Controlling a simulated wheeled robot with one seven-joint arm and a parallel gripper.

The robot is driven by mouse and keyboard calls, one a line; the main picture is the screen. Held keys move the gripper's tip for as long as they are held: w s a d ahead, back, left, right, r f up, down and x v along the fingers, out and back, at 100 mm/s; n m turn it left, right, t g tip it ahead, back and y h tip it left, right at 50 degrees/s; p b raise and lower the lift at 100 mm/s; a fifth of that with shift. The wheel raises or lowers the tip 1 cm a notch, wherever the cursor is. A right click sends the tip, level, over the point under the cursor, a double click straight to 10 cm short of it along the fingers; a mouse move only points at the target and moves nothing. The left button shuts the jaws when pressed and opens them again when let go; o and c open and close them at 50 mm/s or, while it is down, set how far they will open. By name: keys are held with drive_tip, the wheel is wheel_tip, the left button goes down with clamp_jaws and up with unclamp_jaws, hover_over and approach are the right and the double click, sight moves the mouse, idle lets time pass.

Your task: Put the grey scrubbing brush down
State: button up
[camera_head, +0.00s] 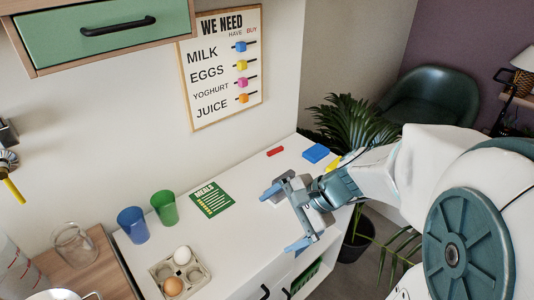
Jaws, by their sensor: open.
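My gripper (284,218) is over the front edge of the white counter (245,215), right of the middle of the picture. Its two blue-tipped fingers are spread wide apart, and I see nothing held between them. I cannot make out a grey scrubbing brush in this view. My arm and gripper hide part of the counter's right side and front edge, so I cannot tell whether it lies behind them.
On the counter are a blue cup (132,224), a green cup (164,207), a green card (209,200) and an egg tray (203,282) with eggs. A blue block (315,153) and red piece (275,151) lie at the back. The middle is clear. A plant (352,128) stands beyond.

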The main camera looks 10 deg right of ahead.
drive_tip(key=w+d+f+m+t+y+b, duration=0.2)
drive_tip(key=w+d+f+m+t+b, duration=0.15)
drive_tip(key=w+m, duration=0.4)
drive_tip(key=m+t+h+b, duration=0.1)
drive_tip(key=m+t+b, duration=0.1)
drive_tip(key=m+t, duration=0.6)
approach(280, 177)
drive_tip(key=shift+m+g, duration=0.75)
drive_tip(key=shift+g, duration=0.2)
drive_tip(key=x, duration=0.3)
drive_tip(key=d+x, duration=0.1)
drive_tip(key=x, duration=0.3)
drive_tip(key=w+x, duration=0.1)
drive_tip(key=x, duration=0.3)
drive_tip(key=shift+w+d, duration=0.15)
drive_tip(key=shift+w, duration=0.1)
drive_tip(key=c, duration=1.1)
